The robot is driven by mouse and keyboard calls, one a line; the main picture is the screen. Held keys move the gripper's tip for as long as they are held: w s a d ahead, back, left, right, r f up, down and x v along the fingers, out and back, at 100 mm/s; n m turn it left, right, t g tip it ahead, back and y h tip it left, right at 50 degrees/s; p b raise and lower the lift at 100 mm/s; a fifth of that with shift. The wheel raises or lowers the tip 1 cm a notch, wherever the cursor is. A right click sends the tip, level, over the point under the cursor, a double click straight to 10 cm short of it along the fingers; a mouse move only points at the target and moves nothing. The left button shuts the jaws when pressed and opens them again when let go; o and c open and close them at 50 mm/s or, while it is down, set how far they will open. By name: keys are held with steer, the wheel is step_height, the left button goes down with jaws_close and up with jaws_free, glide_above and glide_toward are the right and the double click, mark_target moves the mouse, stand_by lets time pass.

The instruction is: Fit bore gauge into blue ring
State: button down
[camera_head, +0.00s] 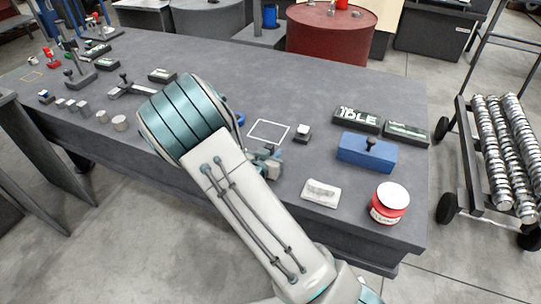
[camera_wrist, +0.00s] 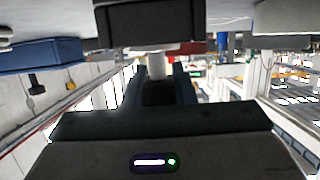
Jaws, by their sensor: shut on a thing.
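My gripper (camera_head: 266,160) is low over the front part of the grey bench, partly hidden by my arm in the head view. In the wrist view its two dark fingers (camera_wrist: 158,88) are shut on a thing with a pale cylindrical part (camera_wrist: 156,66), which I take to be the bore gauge. Its far end meets or overlaps a dark block in that view; I cannot tell if they touch. A small blue curved piece (camera_head: 239,119), likely the blue ring, shows just right of my arm's teal joint. Most of it is hidden, and the gripper is apart from it.
To the right are a blue block with a black knob (camera_head: 365,150), black display boxes (camera_head: 357,119), a white piece (camera_head: 321,192) and a red tin (camera_head: 388,208).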

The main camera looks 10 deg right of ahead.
steer(key=shift+r+p, duration=0.35)
steer(key=shift+r, duration=0.2)
steer(key=r+p, duration=0.1)
steer(key=r, duration=0.1)
steer(key=s+r+p, duration=0.1)
steer(key=r+p, duration=0.1)
steer(key=shift+d, duration=0.1)
steer(key=s+d+r+p, duration=0.1)
steer(key=s+r+p, duration=0.5)
steer(key=s+p, duration=0.2)
steer(key=shift+s+d+p, duration=0.2)
steer(key=shift+d+p, duration=0.2)
steer(key=s+p, duration=0.1)
steer(key=p, duration=0.3)
steer(key=s+p, duration=0.1)
steer(key=p, duration=0.2)
steer(key=shift+d+p, duration=0.25)
steer(key=shift+p, duration=0.1)
